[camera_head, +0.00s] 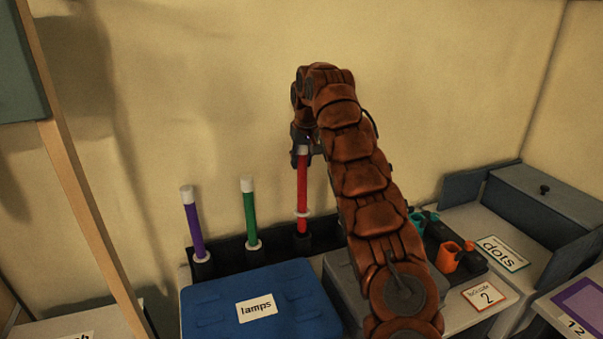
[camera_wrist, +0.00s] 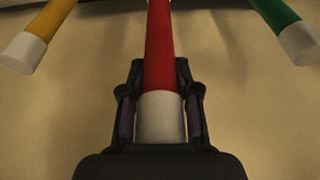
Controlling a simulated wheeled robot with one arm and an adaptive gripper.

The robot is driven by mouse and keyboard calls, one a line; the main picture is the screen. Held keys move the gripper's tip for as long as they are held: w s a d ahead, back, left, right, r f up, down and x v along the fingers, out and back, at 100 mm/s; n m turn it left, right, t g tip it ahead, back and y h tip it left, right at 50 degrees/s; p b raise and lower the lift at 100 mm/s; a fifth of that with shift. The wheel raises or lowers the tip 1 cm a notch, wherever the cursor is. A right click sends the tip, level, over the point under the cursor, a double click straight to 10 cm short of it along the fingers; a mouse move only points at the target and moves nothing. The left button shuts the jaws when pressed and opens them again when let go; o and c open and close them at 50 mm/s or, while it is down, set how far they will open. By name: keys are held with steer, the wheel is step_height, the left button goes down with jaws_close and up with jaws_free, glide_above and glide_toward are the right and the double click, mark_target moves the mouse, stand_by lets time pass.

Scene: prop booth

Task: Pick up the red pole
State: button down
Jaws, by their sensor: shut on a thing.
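The red pole (camera_head: 302,190) stands upright with its lower end in the black holder (camera_head: 276,246) by the back wall. It has a white top and a white ring near its base. My gripper (camera_head: 301,150) is at its top end, reaching over from the right. In the wrist view the fingers of my gripper (camera_wrist: 160,115) are shut on the white end of the red pole (camera_wrist: 160,45), one on each side. Whether the pole's foot is clear of its socket I cannot tell.
A green pole (camera_head: 250,212) and a purple pole (camera_head: 193,222) stand to the left. A yellow pole (camera_wrist: 45,30) shows in the wrist view. A blue box (camera_head: 215,312) labelled "lamps" is in front. Orange clips (camera_head: 448,256) and a grey drawer unit (camera_head: 548,200) are right. A wooden post (camera_head: 90,215) is left.

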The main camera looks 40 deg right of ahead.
step_height(320, 180, up, 6)
steer(key=p, duration=0.3)
steer(key=shift+r+p, duration=1.25)
steer(key=shift+r, duration=0.35)
steer(key=shift+d, duration=0.1)
